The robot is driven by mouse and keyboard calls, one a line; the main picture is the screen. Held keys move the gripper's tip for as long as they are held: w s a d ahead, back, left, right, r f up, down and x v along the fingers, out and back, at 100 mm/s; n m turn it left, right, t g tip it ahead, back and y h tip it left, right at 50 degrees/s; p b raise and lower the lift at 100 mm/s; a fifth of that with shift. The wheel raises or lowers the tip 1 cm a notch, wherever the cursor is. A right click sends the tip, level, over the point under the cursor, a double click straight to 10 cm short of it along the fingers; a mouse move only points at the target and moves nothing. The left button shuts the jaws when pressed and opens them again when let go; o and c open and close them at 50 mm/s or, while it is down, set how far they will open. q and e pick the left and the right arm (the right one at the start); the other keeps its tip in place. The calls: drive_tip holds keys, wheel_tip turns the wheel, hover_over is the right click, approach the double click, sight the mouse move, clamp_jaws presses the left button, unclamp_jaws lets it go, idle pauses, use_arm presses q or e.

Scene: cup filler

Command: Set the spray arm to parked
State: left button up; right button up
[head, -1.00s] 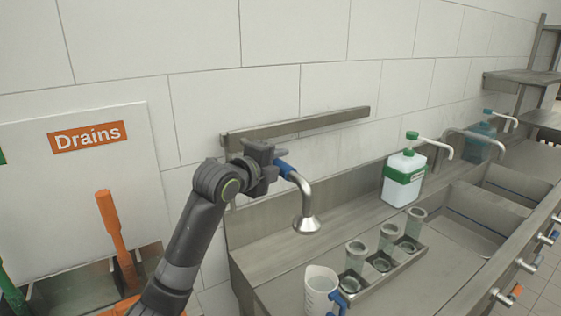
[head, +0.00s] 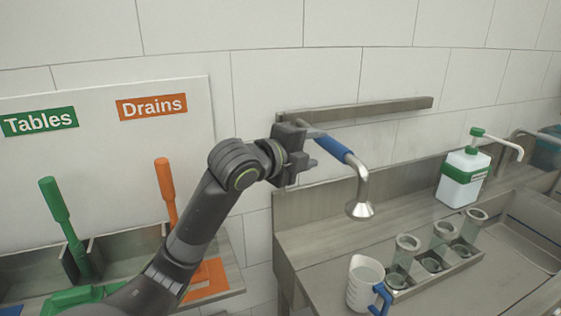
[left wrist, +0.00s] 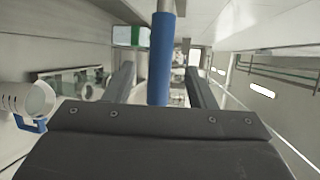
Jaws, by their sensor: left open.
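The spray arm has a blue grip (head: 334,148) and a bent metal pipe (head: 362,188) ending in a flared nozzle that points down over the metal counter. My left gripper (head: 306,146) is open beside the wall end of the blue grip, left of the nozzle. In the left wrist view the blue grip (left wrist: 162,60) runs upright between my two spread fingers (left wrist: 158,78). I cannot tell if either finger touches it. The spray arm's pivot is largely hidden by my gripper. My right gripper is not in view.
A measuring jug (head: 362,289) with a blue handle stands below the nozzle, beside a rack of clear cups (head: 433,262). A green-topped pump bottle (head: 464,179) stands further right. A metal rail (head: 380,108) runs along the wall behind. Green and orange brushes (head: 166,190) stand left.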

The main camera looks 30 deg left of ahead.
use_arm(q)
drive_tip(key=b+v, duration=0.1)
drive_tip(key=v, duration=0.8)
drive_tip(key=shift+s, duration=0.15)
idle(0.4)
